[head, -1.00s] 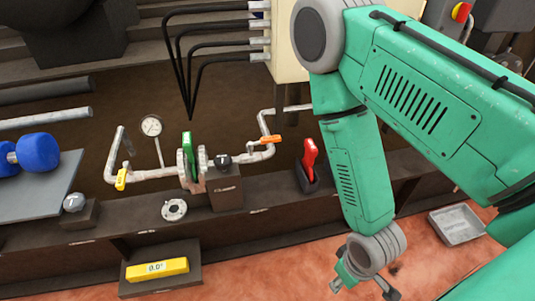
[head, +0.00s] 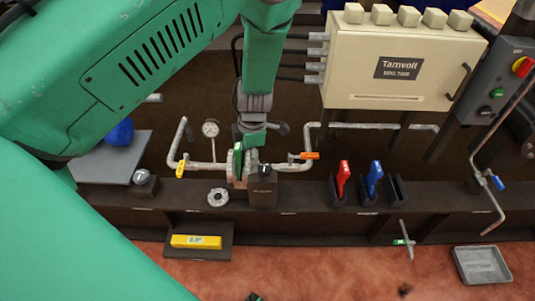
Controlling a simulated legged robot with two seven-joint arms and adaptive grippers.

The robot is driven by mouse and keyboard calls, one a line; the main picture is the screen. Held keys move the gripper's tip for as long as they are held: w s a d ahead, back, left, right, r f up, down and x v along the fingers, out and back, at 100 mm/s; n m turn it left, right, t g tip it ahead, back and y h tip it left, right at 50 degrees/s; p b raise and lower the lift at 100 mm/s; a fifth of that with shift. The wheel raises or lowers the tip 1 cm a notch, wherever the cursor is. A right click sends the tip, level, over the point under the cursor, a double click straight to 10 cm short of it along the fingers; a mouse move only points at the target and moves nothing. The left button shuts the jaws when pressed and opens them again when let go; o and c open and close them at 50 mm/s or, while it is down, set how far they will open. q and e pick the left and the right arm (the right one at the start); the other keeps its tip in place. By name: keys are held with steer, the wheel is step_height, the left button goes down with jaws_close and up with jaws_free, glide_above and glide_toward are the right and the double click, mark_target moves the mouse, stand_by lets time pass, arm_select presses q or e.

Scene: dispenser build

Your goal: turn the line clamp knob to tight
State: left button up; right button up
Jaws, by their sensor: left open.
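A dark knob (head: 264,170) sits on a brown block with an unreadable label, just right of a flanged pipe joint. A green plate (head: 238,163) stands between the flanges. A second, paler knob (head: 142,177) sits on a low block at the left. I cannot read which of the two is named the line clamp knob. My left gripper (head: 258,133) points down over the flanged joint, fingers spread and empty. It is above and slightly left of the dark knob, and any contact cannot be told. My right gripper does not show.
A pressure gauge (head: 210,129) stands left of the gripper. Pipes with yellow (head: 181,168) and orange (head: 309,156) handles flank the joint. Red (head: 343,178) and blue (head: 374,178) handled tools stand at right. A yellow level (head: 196,241) and a grey tray (head: 482,265) are in front.

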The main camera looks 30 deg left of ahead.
mark_target(265, 167)
arm_select(q)
steer(key=w+d+r+n+h+p, duration=0.1)
steer(key=w+d+r+n, duration=0.1)
steer(key=w+r+n, duration=0.25)
step_height(265, 167, down, 13)
steer(key=b, duration=0.4)
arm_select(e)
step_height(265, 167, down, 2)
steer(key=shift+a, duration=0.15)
arm_select(q)
steer(key=c, duration=1.1)
